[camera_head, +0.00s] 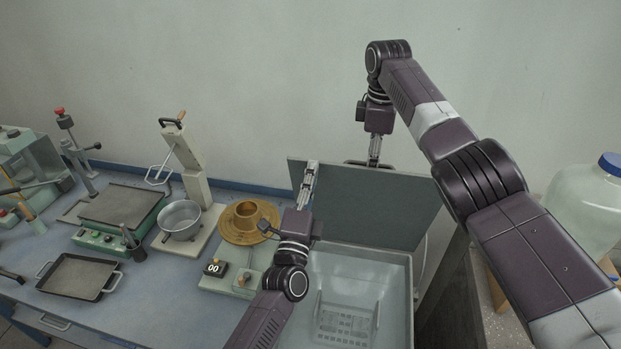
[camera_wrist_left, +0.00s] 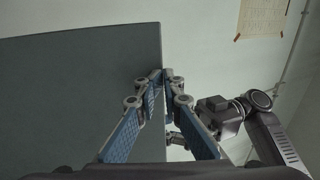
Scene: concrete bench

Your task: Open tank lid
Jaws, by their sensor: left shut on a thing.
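The tank (camera_head: 403,275) stands at the right end of the bench with its grey lid (camera_head: 385,205) raised steeply at the back. The inside of the tank is exposed. My left gripper (camera_head: 311,168) is shut on the lid's left edge; the left wrist view shows its blue-padded fingers (camera_wrist_left: 160,85) closing on the edge of the lid (camera_wrist_left: 85,90). My right gripper (camera_head: 374,158) points down at the lid's top edge, near a thin dark handle (camera_head: 352,162). Its fingertips are partly hidden behind the lid, so their opening is unclear.
A wire basket (camera_head: 343,323) sits inside the tank. Left of it are a brass round piece (camera_head: 247,222), a metal bowl (camera_head: 180,217), a green hotplate (camera_head: 118,215) and a black tray (camera_head: 77,277). A large bottle (camera_head: 585,205) with a blue cap stands at right.

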